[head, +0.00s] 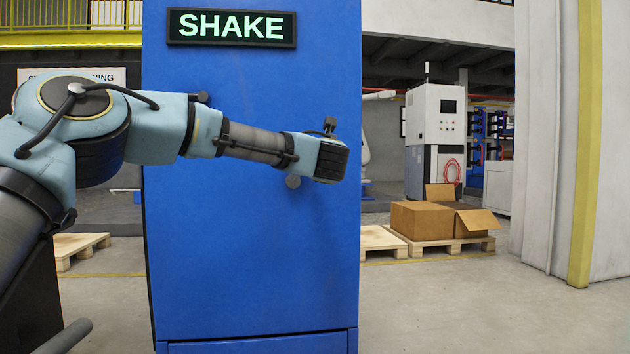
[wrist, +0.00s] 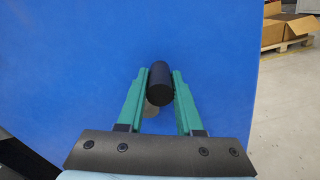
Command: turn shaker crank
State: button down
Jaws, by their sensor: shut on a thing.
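The shaker is a tall blue cabinet (head: 250,260) with a lit SHAKE sign (head: 231,27) at its top. The crank's black round handle (wrist: 160,88) sits between the green fingers of my gripper (wrist: 160,74) in the wrist view, and the fingers are closed on it from both sides. My fingers and the handle are hidden behind my wrist in the head view.
Cardboard boxes (head: 422,219) on a wooden pallet (head: 445,246) stand behind the cabinet to the right. A pale column with a yellow stripe (head: 585,140) stands at far right. The floor in front of the column is clear. Another pallet (head: 78,248) lies at left.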

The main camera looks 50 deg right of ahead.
jog(key=shift+w+a+r+n+b, duration=0.2)
jog(key=shift+w+a+n+b, duration=0.1)
jog(key=shift+n+b, duration=0.4)
jog(key=shift+w+a+r+n+b, duration=0.2)
jog(key=shift+a+n+b, duration=0.1)
jog(key=shift+n+b, duration=0.4)
jog(key=c, duration=0.6)
grip_release()
jog(key=v, duration=1.1)
jog(key=shift+p, duration=0.3)
